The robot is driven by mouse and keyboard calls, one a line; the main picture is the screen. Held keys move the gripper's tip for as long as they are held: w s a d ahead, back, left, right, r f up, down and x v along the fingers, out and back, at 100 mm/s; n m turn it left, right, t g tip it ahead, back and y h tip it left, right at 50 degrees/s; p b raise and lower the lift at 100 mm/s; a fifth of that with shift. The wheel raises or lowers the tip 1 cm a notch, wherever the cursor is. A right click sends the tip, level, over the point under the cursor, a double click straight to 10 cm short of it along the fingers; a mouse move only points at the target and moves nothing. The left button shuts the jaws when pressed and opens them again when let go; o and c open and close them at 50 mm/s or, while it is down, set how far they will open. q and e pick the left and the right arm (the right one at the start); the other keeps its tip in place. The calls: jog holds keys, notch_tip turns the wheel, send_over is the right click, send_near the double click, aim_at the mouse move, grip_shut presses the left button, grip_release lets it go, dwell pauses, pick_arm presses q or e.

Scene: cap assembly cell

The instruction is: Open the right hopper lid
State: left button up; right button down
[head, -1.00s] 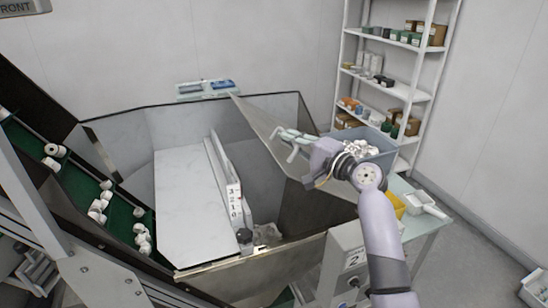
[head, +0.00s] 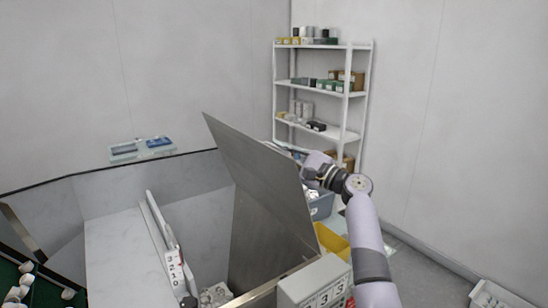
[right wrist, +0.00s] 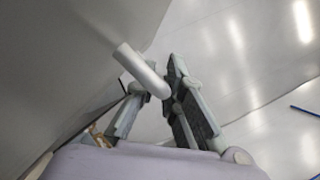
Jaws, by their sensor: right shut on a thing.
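The right hopper lid (head: 258,182) is a grey metal panel. It stands steeply raised over the right side of the hopper (head: 205,232), which is open beneath it. My right gripper (head: 286,149) is at the lid's right-hand, outer face, partly hidden behind the panel's edge. In the right wrist view, my right gripper (right wrist: 158,84) has its fingers around a pale round bar handle (right wrist: 138,68) beside the lid's grey face (right wrist: 70,65). My left gripper is not in view.
A white shelf rack (head: 358,93) with boxes stands behind my right arm. A blue-grey bin (head: 321,206) and a yellow bin (head: 331,240) sit beyond the lid. A numbered grey box (head: 314,284) is at the hopper's front right.

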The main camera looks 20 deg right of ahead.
dwell(0.4)
jog(key=c, duration=1.7)
grip_release()
jog(key=v, duration=1.2)
jog(key=shift+f, duration=0.1)
